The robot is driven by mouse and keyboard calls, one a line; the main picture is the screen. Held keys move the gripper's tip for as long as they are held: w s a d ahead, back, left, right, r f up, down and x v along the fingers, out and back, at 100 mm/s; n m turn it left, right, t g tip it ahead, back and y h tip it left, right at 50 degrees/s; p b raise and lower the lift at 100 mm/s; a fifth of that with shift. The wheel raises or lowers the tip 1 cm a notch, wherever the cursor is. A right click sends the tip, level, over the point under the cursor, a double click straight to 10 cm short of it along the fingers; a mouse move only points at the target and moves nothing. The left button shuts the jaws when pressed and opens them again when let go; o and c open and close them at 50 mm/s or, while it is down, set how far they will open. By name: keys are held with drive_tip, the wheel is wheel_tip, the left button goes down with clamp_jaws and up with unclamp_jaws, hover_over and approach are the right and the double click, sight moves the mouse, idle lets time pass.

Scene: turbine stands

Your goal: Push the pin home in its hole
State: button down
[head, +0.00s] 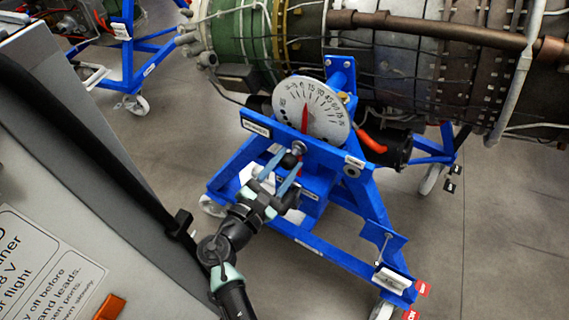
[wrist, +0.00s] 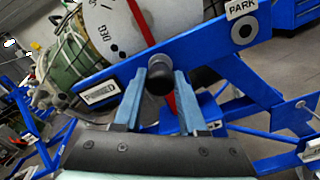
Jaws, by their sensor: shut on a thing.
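The pin's black round knob (head: 290,160) is at the blue crossbar below the dial, and it shows end-on in the wrist view (wrist: 159,80). My gripper (head: 289,158) is shut on the knob, with a blue finger on each side, also in the wrist view (wrist: 158,84). A bright metal part (head: 298,147) shows between the knob and the crossbar (head: 325,152). The knob and fingers hide the hole, so I cannot tell how deep the pin sits. A label (wrist: 100,93) that seems to read PINNED is left on the bar; a PARK label (wrist: 241,8) is at its right end.
A round dial (head: 318,112) with a red pointer (head: 305,118) stands behind the bar. A ringed socket (head: 351,172) is under the PARK label. The turbine (head: 400,75) lies behind. A grey panel (head: 75,165) fills the left.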

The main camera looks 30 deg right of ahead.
drive_tip(key=shift+d+r, duration=0.3)
drive_tip(key=shift+d, duration=0.05)
drive_tip(key=shift+c, duration=2.2)
unclamp_jaws()
drive_tip(key=shift+w+d, duration=0.1)
drive_tip(key=shift+o, duration=0.3)
drive_tip(key=shift+w+d+f, duration=0.15)
drive_tip(key=shift+f, duration=0.15)
drive_tip(key=shift+o, duration=0.8)
drive_tip(key=shift+a, duration=0.2)
drive_tip(key=shift+a, duration=0.1)
drive_tip(key=shift+p+v, duration=1.1)
drive_tip(key=shift+v, duration=2.45)
